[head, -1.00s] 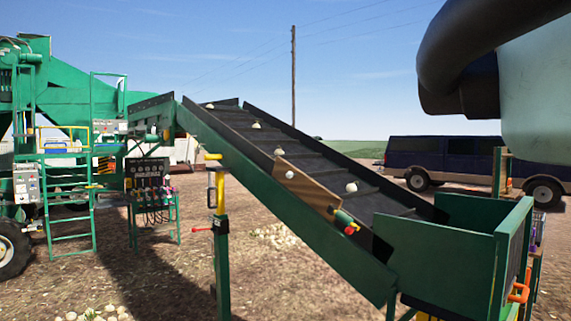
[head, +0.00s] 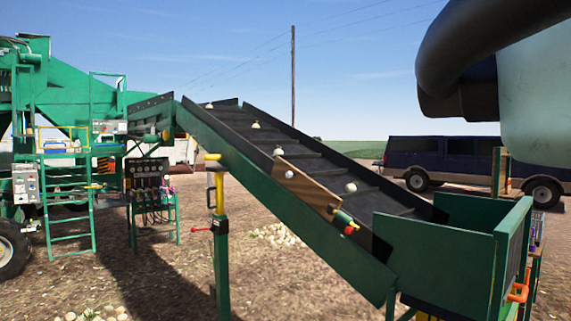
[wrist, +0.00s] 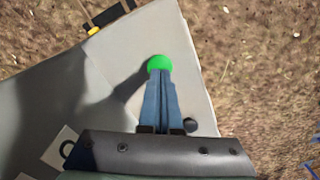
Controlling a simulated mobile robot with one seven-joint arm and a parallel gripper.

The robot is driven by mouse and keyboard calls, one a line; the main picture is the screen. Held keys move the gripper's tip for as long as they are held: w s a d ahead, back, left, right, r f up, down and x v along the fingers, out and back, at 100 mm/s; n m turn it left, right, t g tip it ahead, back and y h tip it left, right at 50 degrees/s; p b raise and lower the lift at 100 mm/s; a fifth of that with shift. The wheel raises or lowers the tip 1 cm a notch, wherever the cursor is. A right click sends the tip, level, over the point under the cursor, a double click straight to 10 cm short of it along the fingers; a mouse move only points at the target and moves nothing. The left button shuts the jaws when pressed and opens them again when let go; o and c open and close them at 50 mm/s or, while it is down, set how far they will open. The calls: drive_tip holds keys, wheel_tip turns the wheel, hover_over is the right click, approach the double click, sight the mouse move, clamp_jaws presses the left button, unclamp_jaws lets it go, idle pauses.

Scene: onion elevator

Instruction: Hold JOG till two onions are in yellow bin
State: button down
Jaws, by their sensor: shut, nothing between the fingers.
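My gripper (wrist: 160,76) shows in the wrist view with its two blue-grey fingers shut together and nothing between them. The fingertips overlap the lower edge of a round, bright green button (wrist: 159,62) on a grey panel (wrist: 125,40). I cannot tell whether they press it. No label on the button is readable. In the head view, several pale onions lie spread along the sloping dark elevator belt (head: 310,160), including one near the top (head: 209,105) and one lower down (head: 351,187). One onion (head: 289,174) is at a brown board. I cannot make out a yellow bin.
A black knob (wrist: 191,125) sits on the grey panel beside my fingers. A green hopper (head: 450,250) stands at the belt's lower end. A green machine (head: 60,110) with a ladder is at left. A dark blue van (head: 440,160) is parked behind. Loose onions (head: 280,236) lie on the ground.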

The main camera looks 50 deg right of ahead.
drive_tip(key=shift+f+b, duration=0.6)
drive_tip(key=shift+f, duration=0.35)
idle(2.6)
wheel_tip(320, 180, up, 7)
drive_tip(key=p, duration=0.7)
drive_tip(key=shift+r+p, duration=0.1)
drive_tip(key=shift+p, duration=0.25)
idle(0.4)
